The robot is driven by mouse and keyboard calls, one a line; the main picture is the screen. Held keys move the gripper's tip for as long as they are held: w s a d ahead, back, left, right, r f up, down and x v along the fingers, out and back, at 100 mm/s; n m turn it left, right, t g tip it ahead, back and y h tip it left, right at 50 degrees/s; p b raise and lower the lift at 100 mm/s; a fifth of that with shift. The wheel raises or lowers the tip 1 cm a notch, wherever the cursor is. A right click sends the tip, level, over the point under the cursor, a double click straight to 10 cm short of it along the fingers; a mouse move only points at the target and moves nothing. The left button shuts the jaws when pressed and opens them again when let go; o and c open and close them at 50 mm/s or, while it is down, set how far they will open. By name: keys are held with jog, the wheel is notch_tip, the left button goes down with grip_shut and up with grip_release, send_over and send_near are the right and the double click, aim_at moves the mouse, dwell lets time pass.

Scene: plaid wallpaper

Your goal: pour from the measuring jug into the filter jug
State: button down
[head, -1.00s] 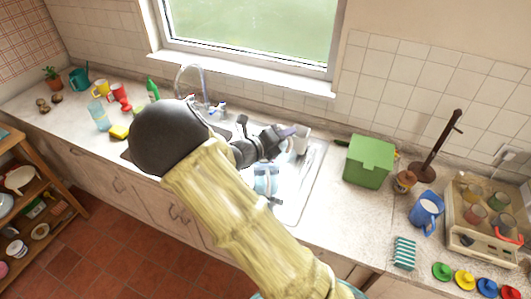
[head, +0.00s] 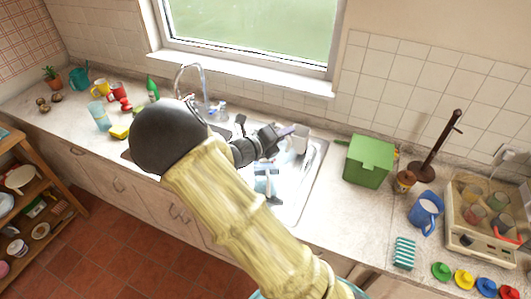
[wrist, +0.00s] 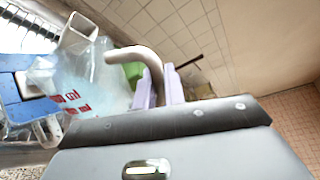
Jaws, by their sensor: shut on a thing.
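My gripper (head: 284,133) is over the sink, its pale purple fingers (wrist: 160,92) shut on the curved grey handle of the measuring jug (wrist: 85,85). This jug is clear with red markings and appears tilted in the wrist view. It shows as a pale shape beside my gripper in the head view (head: 300,143). Blue and white parts, apparently the filter jug (wrist: 14,98), lie behind it at the left of the wrist view. In the head view a pale blue vessel (head: 266,184) in the sink is partly hidden by my arm. I cannot see any liquid flowing.
A green box (head: 369,162) stands right of the sink, with a blue jug (head: 426,210) and a tray of cups (head: 468,235) farther right. A tap (head: 190,72) rises behind the sink. Cups and a green bottle (head: 153,90) stand to the left.

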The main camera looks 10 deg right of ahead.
jog(key=shift+w+a+n+p, duration=0.1)
jog(key=shift+w+n+p, duration=0.2)
jog(key=shift+w+p, duration=0.05)
dwell(0.7)
jog(key=shift+r+p, duration=0.2)
jog(key=shift+p, duration=0.1)
jog(key=shift+w, duration=0.1)
jog(key=shift+a, duration=0.1)
jog(key=shift+r+p, duration=0.1)
jog(key=shift+p, duration=0.35)
jog(key=shift+w+n+p, duration=0.15)
jog(key=shift+n+p, duration=0.15)
jog(key=shift+w+a+r+n+g+p, duration=0.25)
jog(key=shift+w+r+n+p, duration=0.2)
jog(key=shift+p, duration=1.3)
